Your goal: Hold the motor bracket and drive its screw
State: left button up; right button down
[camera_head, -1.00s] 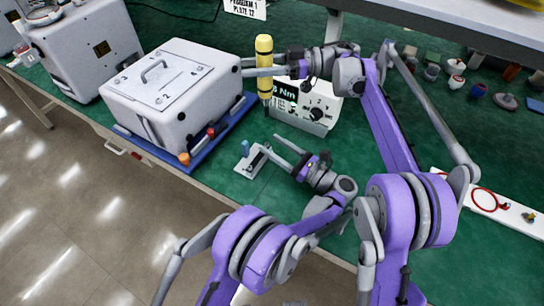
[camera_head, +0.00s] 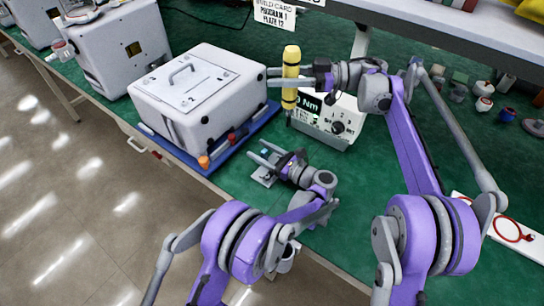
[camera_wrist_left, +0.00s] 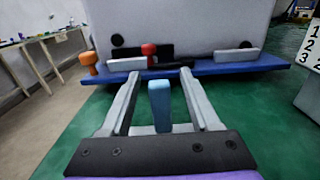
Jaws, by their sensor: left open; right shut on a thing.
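The motor bracket (camera_head: 265,179) appears as a small grey plate with an upright blue-topped part on the green table, in front of the white box. In the left wrist view the blue upright part (camera_wrist_left: 160,105) stands between my left gripper's fingers, apparently with a gap on each side. My left gripper (camera_head: 257,149) is open and low over the plate; it hides part of it. My right gripper (camera_head: 276,77) is shut on the yellow screwdriver (camera_head: 291,62), which hangs upright with its tip down, right of and behind the bracket. I cannot make out the screw.
The white lidded box (camera_head: 200,90) stands on a blue base (camera_head: 245,135) with red and orange knobs (camera_head: 204,161) at its front. A white controller with an Nm display (camera_head: 325,120) stands behind the screwdriver. A white strip (camera_head: 505,230) lies at the right.

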pick_arm(q)
jog(key=shift+w+a, duration=0.3)
jog(key=shift+a, duration=0.15)
grip_shut()
jog(key=c, duration=0.7)
grip_release()
grip_shut()
